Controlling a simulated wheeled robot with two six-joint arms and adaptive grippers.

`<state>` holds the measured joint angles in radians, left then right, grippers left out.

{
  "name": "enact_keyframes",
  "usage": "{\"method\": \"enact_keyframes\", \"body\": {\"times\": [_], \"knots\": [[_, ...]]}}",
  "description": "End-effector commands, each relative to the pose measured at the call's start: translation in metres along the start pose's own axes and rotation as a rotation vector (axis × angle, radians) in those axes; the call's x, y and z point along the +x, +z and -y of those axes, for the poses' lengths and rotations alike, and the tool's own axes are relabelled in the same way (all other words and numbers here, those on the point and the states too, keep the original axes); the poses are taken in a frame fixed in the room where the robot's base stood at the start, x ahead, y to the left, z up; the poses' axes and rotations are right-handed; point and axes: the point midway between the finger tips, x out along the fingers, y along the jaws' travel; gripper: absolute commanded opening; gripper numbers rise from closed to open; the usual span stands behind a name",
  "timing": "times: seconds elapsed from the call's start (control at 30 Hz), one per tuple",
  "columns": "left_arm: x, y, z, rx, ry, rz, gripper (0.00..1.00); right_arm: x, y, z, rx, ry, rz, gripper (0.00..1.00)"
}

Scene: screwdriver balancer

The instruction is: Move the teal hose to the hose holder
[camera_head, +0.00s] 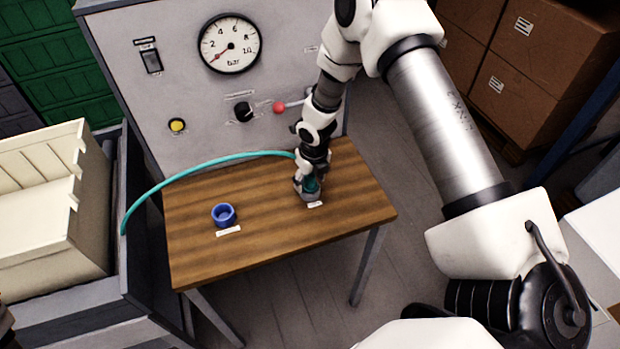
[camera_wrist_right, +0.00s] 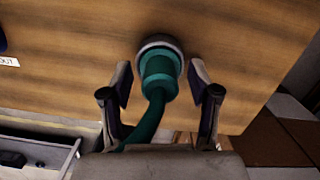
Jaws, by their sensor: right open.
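The teal hose (camera_head: 200,167) arcs from the left edge of the table up over it to my right gripper. Its teal end fitting (camera_wrist_right: 160,75) stands in a round grey holder (camera_wrist_right: 158,42) on the table, seen from above in the right wrist view. My right gripper (camera_head: 309,187) is low over the right part of the table. Its two fingers stand open on either side of the hose end, with gaps visible on both sides. A blue ring-shaped holder (camera_head: 223,215) sits empty on the left part of the table. My left gripper is not seen.
The wooden table (camera_head: 270,250) is otherwise clear, with small white labels by both holders. A grey panel (camera_head: 180,70) with a gauge (camera_head: 229,44) and red-knobbed lever (camera_head: 279,107) stands behind. A cream bin (camera_head: 50,200) is at left, cardboard boxes (camera_head: 540,60) at right.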

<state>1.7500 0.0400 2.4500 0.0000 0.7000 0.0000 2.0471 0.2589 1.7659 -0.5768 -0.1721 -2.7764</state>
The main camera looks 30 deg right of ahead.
Motion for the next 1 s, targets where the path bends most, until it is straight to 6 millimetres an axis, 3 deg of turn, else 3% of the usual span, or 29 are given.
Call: {"method": "enact_keyframes", "body": {"times": [0.17,0.4,0.6,1.0], "knots": [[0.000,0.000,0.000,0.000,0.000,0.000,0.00,-0.018,0.001,0.000,0.000,0.001,0.002,0.61],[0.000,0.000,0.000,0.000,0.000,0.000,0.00,-0.078,0.002,0.000,0.001,0.001,0.005,0.61],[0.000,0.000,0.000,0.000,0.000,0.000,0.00,-0.114,0.001,0.000,0.001,0.001,0.002,0.61],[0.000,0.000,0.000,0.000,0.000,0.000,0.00,-0.120,0.000,0.000,0.000,0.000,0.000,0.61]]}}
